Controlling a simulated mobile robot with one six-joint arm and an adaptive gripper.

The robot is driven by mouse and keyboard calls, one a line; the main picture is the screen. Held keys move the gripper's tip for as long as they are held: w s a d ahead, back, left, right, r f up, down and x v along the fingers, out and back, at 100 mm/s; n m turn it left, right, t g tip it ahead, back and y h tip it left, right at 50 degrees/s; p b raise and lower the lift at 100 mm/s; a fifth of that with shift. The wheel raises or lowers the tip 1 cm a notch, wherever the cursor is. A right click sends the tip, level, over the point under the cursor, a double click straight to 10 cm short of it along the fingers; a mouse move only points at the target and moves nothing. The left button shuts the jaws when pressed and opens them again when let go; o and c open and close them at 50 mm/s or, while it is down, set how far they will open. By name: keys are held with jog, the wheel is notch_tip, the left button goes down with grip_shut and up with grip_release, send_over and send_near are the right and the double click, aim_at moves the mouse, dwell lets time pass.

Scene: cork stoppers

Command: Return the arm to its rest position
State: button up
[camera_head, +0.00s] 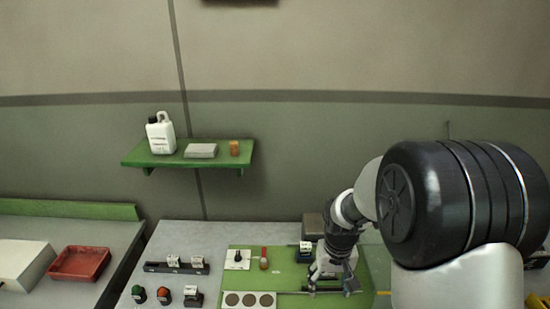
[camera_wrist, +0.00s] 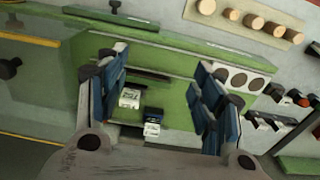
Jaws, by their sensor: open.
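My gripper (camera_head: 331,285) is over the right part of the green mat (camera_head: 285,272) in the head view, with the arm bent down to it from the right. In the wrist view my gripper (camera_wrist: 160,100) has its two blue-and-dark fingers wide apart. Nothing is held between them. Beyond the fingers, small white-and-black pieces (camera_wrist: 152,125) show on green; I cannot tell how far below they are. Several cork stoppers (camera_wrist: 231,14) stand on a pale strip at the top right of the wrist view.
A white plate with dark round spots (camera_head: 268,308) lies at the mat's front. Small knobs (camera_head: 163,292) and a dark rail (camera_head: 177,268) are left of it. A green shelf (camera_head: 133,158) holds a white jug (camera_head: 160,133). A red tray (camera_head: 80,264) is far left. The space above the table's left part is clear.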

jog(key=s+r+t+b, duration=0.2)
jog(key=s+r+b, duration=0.5)
jog(key=s+r, duration=0.25)
jog(key=s+f+t+b, duration=0.2)
jog(key=s+b, duration=0.3)
jog(key=s, duration=0.9)
jog(key=shift+c, duration=0.3)
